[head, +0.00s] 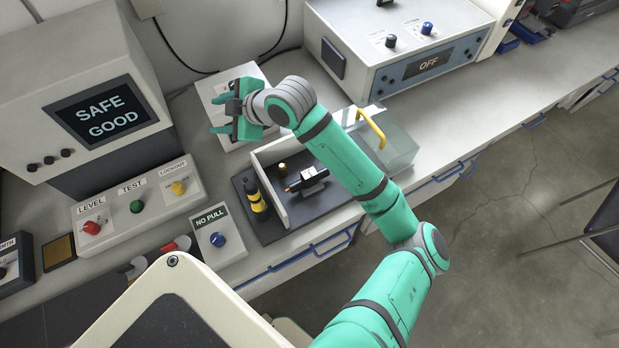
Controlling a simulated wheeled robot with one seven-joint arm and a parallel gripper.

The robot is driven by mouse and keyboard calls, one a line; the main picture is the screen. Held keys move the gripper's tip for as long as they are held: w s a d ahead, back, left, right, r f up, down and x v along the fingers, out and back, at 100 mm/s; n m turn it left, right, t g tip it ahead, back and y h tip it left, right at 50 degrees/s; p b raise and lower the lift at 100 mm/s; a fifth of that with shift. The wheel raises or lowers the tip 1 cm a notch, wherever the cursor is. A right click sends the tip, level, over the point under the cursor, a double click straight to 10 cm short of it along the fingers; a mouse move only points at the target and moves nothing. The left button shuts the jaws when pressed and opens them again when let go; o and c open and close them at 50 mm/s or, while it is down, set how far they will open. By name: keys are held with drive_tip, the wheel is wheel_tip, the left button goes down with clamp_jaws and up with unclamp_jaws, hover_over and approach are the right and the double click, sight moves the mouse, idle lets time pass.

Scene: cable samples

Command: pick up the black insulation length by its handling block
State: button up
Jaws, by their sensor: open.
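A black length with a copper-coloured tip (307,179) lies in a dark-floored tray (322,213) on the bench. A small greyish block shows at its underside, but I cannot make out its shape well. My gripper (216,114) is open and empty, pointing left. It is over a white panel on the bench, behind and left of the tray, well apart from the black length. My forearm passes over the right part of the tray and hides some of it.
A clear cover with a yellow handle (371,129) stands at the tray's right. A yellow-and-black piece (255,196) stands at its left, beside a white wall. A "NO PULL" box (218,238) and a "SAFE GOOD" display (101,110) are further left. An "OFF" unit (400,45) stands behind.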

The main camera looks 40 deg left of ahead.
drive_tip(key=w+d+f+n+h, duration=0.2)
drive_tip(key=d+f+h, duration=0.3)
drive_tip(key=d, duration=0.2)
drive_tip(key=n+t+h, duration=0.1)
drive_tip(key=t+h, duration=0.1)
drive_tip(key=h, duration=0.4)
hover_over(309, 173)
drive_tip(key=a, duration=0.1)
wheel_tip(309, 173, down, 2)
drive_tip(key=shift+f, duration=0.25)
drive_tip(key=shift+d+f, duration=0.15)
drive_tip(key=shift+f, duration=0.1)
drive_tip(key=shift+n, duration=0.3)
wheel_tip(309, 173, down, 5)
drive_tip(key=shift+r, duration=0.1)
drive_tip(key=shift+d+f, duration=0.2)
drive_tip(key=shift+f, duration=1.15)
drive_tip(key=shift+d+f, duration=0.2)
drive_tip(key=shift+f, duration=1.15)
clamp_jaws()
